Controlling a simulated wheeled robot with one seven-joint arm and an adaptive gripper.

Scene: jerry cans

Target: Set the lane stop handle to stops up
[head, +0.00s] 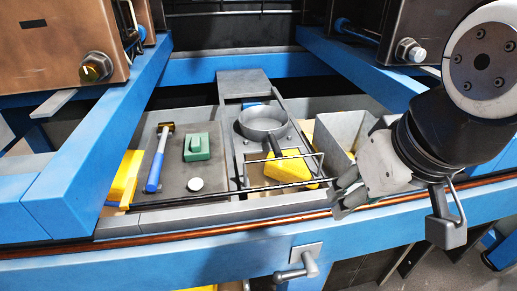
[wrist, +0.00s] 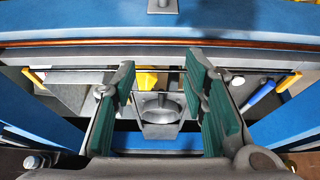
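The lane stop handle (head: 304,264) is a small grey crank on a plate on the front face of the blue beam, at bottom centre in the head view. Its lever points left and slightly down. A grey fitting (wrist: 162,5) at the top edge of the wrist view may be its mount; the lever is out of that view. My gripper (head: 349,190) is above and to the right of the handle, apart from it, over the beam's back edge. In the wrist view my gripper (wrist: 162,78) is open, its green-padded fingers apart with nothing held.
Behind the beam is a grey tray (head: 172,211) with a blue-handled hammer (head: 155,165), a green block (head: 197,147) and a white disc (head: 195,184).

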